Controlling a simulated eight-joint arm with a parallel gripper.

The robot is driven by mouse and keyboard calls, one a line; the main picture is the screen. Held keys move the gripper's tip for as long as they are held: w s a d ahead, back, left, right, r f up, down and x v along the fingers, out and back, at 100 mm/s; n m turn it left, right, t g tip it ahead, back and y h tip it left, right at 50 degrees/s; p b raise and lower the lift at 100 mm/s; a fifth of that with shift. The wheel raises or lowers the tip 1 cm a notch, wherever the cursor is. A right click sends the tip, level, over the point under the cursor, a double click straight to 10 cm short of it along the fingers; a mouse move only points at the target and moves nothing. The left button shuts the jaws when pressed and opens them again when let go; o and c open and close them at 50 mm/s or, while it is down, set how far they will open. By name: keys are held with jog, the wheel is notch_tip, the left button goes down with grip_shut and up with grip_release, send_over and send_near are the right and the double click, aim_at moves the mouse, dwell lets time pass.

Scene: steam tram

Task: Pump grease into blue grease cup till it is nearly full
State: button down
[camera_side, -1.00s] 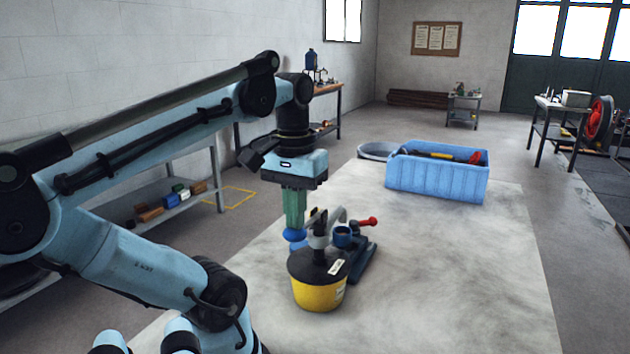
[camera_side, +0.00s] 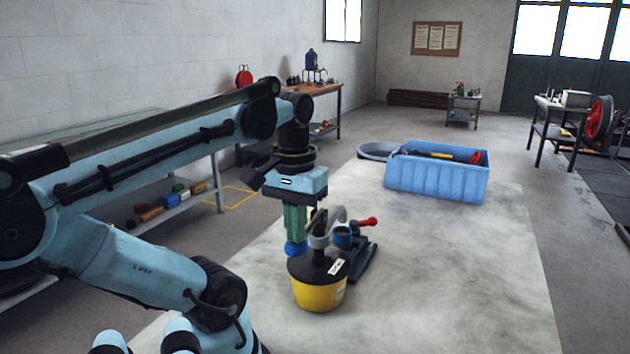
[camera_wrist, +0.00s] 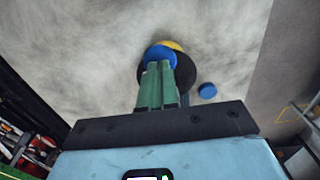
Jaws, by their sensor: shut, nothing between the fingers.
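The grease pump is a yellow pot (camera_side: 320,294) with a black lid (camera_side: 306,268) on the bench. A blue knob (camera_side: 296,249) stands on the left of its lid. My gripper (camera_side: 295,241) points straight down with its green fingers shut and empty, their tips at the knob top. The wrist view also shows the fingers (camera_wrist: 159,66) over the knob (camera_wrist: 157,52). The blue grease cup (camera_side: 342,240) stands upright behind the pot, by the grey spout. Something brownish shows inside it, but its level is too small to tell.
A dark stand with a red-knobbed lever (camera_side: 366,222) is beside the cup. A flat blue disc (camera_wrist: 207,91) lies on the bench near the pot in the wrist view. A blue crate (camera_side: 436,180) with tools stands farther back. The bench's right side is clear.

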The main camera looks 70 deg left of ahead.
jog(key=shift+f, duration=0.15)
jog(key=shift+r, duration=3.3)
notch_tip(320, 180, up, 6)
jog(key=shift+f, duration=3.05)
jog(key=shift+f, duration=0.2)
jog(key=shift+f, duration=0.35)
